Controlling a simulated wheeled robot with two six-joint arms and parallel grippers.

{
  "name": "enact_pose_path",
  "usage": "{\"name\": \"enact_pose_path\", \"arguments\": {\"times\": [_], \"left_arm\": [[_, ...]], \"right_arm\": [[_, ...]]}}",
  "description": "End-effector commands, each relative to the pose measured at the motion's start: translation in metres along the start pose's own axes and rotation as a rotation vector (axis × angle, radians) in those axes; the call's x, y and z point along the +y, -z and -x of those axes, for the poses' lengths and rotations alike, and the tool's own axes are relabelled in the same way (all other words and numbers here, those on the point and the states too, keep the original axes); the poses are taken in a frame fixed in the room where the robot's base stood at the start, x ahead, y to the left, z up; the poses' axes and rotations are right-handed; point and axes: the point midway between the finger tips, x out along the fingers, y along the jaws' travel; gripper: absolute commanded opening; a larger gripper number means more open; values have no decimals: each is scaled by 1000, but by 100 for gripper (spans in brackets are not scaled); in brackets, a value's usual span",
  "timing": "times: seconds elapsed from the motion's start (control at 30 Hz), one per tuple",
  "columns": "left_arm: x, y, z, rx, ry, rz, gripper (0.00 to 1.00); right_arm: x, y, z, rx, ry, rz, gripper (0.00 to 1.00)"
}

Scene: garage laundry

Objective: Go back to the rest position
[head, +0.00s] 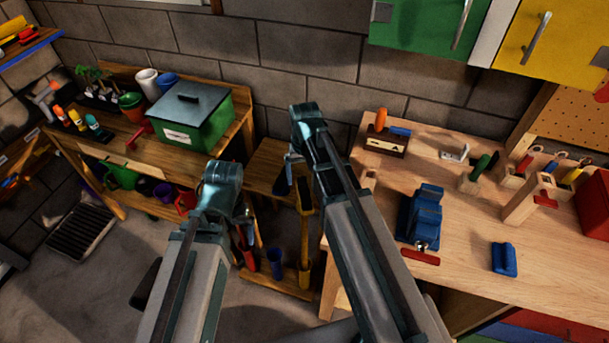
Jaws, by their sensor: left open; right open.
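My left arm rises from the bottom of the head view, and its gripper (243,217) hangs at its far end over the floor, in front of the potting bench. My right arm reaches farther up the picture, and its gripper (287,172) is beside the low wooden stand between the two benches. Both grippers are open, seen small and partly hidden by my own arm links. I see nothing held in either.
The workbench (465,277) at right bears a blue vise (424,214), a blue block (504,259) and several tools. A green box (193,125) stands on the potting bench at left. A tool rack stands between them. Open floor lies at lower left.

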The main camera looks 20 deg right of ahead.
Motion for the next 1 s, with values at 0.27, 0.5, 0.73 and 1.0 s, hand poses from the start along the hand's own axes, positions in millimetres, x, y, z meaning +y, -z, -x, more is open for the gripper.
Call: {"name": "enact_pose_path", "arguments": {"times": [0.27,0.5,0.73,1.0], "left_arm": [[-2,-2,26,0,0,-1,100],[-2,-1,24,0,0,-1,100],[-2,-1,21,0,0,-1,100],[0,0,1,0,0,0,100]], "right_arm": [[0,0,26,0,0,0,95],[0,0,24,0,0,0,95],[0,0,21,0,0,0,95],[0,0,1,0,0,0,95]]}}
